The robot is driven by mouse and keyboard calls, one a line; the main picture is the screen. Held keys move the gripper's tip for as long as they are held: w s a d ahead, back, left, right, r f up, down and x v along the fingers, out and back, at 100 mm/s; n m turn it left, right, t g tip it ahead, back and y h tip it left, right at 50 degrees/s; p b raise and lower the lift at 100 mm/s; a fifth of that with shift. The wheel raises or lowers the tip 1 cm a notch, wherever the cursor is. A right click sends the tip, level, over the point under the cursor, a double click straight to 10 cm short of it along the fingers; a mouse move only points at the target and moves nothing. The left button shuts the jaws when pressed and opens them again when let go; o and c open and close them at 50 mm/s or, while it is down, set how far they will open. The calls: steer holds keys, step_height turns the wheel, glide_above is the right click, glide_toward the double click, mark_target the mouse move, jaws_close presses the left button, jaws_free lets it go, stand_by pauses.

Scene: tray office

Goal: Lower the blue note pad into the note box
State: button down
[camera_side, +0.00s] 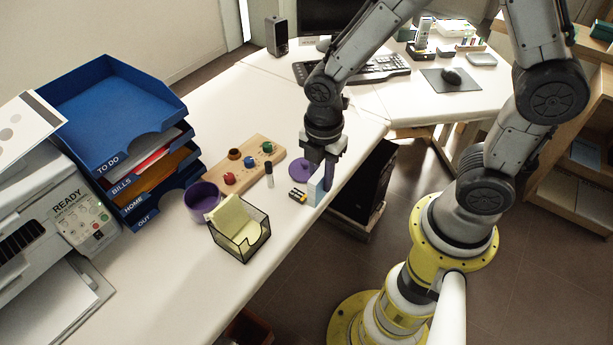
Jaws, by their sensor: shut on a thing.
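The light blue note pad (315,189) stands upright in my gripper (326,174), which points down and is shut on it. The pad is close to the table's right edge; I cannot tell whether its lower edge touches the table. My gripper is clear of the box.
Between pad and box are small batteries (297,195) and a dark-capped stick (269,175). A purple lid (299,170) lies behind the pad. A purple cup (200,203) stands beside the box, near a wooden board (215,187) with coloured pegs. Blue trays (110,95) rise at left.

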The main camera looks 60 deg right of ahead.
steer(key=shift+a+r, duration=0.15)
steer(key=shift+r, duration=0.1)
steer(key=w+a, duration=1)
steer(key=a, duration=0.3)
steer(key=shift+w, duration=0.4)
steer(key=shift+f, duration=2.65)
steer(key=shift+f, duration=2.5)
stand_by(0.7)
